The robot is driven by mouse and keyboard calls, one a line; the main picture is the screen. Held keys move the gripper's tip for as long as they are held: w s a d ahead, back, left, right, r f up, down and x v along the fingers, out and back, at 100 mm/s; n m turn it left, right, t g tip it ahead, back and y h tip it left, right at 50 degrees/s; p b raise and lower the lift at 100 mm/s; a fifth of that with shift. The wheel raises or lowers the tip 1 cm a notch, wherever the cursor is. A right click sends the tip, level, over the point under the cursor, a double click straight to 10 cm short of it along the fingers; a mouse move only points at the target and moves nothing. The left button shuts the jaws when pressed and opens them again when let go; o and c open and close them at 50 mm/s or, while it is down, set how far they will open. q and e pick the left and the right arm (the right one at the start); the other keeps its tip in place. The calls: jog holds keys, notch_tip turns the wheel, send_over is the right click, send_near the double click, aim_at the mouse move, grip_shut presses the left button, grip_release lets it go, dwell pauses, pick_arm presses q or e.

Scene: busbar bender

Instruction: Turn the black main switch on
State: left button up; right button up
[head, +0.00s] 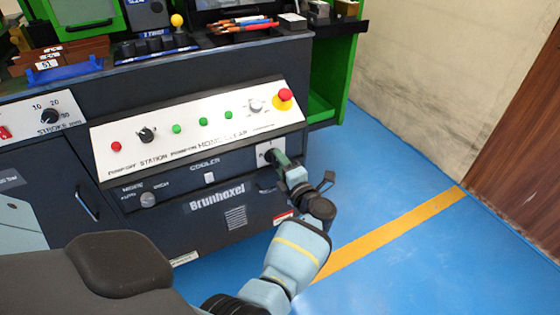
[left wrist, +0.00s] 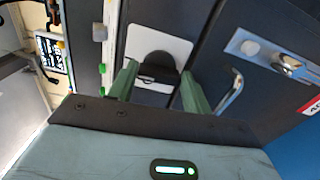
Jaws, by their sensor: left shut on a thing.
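The black main switch (left wrist: 157,66) is a round dark knob on a white square plate (left wrist: 176,45), seen in the left wrist view. The plate also shows in the head view (head: 265,150), at the right end of the machine's front. My left gripper (left wrist: 159,85) has its two green fingers on either side of the knob and is shut on it. In the head view the left gripper (head: 278,163) reaches the plate and hides much of the switch. I cannot read the switch's position. My right gripper is not in view.
A sloped white control panel (head: 200,130) with buttons and a red emergency stop (head: 286,95) is just above the gripper. A cooler switch (head: 209,178) and mode knob (head: 148,200) are to the left. Blue floor (head: 400,180) to the right is clear.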

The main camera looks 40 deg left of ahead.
pick_arm(q)
jog(key=shift+m, duration=0.5)
jog(key=o, duration=1)
